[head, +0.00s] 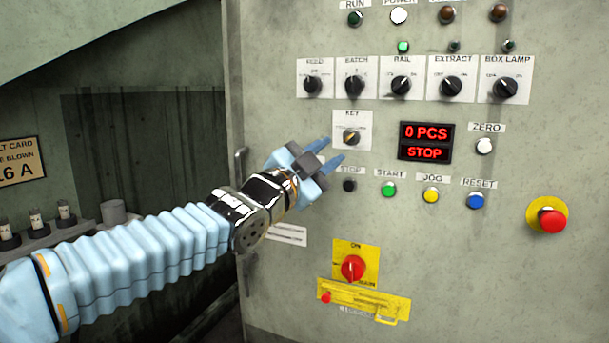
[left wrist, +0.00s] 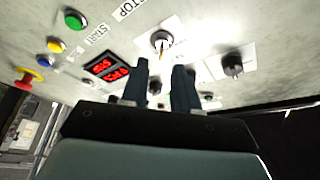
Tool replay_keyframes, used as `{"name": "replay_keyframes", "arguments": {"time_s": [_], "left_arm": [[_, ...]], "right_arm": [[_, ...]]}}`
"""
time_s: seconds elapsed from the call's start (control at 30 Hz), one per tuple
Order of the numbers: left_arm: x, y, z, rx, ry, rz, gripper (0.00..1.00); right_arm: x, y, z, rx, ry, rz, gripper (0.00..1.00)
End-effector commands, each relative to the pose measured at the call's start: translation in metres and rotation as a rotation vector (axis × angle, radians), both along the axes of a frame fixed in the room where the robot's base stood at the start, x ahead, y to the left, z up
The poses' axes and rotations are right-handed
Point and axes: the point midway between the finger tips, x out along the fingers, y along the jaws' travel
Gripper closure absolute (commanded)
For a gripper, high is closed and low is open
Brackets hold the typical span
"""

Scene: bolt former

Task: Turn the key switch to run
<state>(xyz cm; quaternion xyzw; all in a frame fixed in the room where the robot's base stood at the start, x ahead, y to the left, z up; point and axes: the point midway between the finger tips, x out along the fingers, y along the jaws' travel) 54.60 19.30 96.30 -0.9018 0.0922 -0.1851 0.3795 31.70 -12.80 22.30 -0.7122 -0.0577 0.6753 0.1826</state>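The key switch (head: 351,137) sits on a white plate labelled KEY, left of the red display. Its knob is dark with a brass-coloured key part. My left gripper (head: 330,152) is just left of and below it, with its two blue fingers apart and pointing at the panel. The fingers look empty and short of the switch. In the left wrist view, a round switch on a white plate (left wrist: 161,40) shows just beyond the two dark fingers (left wrist: 160,75), which have a gap between them. My right gripper is not in view.
The display (head: 425,142) reads 0 PCS and STOP. Selector knobs (head: 401,85) line the row above. Push buttons (head: 388,189) sit below, with a red emergency stop (head: 551,220) at right. A red rotary switch (head: 352,268) is lower down. A door handle (head: 240,170) stands at the panel's left edge.

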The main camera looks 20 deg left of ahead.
Motion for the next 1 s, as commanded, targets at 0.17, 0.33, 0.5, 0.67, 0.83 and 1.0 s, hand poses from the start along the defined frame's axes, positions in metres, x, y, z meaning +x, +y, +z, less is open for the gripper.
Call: {"name": "replay_keyframes", "arguments": {"time_s": [0.17,0.33,0.5,0.67,0.83,1.0], "left_arm": [[-0.040,0.013,-0.012,0.000,-0.002,0.000,0.70],[-0.063,0.021,-0.018,0.000,-0.001,-0.001,0.70],[-0.070,0.024,-0.021,-0.001,0.002,0.000,0.70],[-0.070,0.024,-0.021,0.000,0.002,0.000,0.70],[-0.070,0.023,-0.021,0.000,0.002,0.000,0.70],[-0.070,0.023,-0.021,0.000,0.002,0.000,0.70]], "right_arm": [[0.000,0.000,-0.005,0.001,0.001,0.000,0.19],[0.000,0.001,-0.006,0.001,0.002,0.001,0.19],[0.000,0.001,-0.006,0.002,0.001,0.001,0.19],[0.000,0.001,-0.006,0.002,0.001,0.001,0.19],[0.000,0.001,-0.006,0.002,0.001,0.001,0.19],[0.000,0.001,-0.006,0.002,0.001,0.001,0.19]]}}
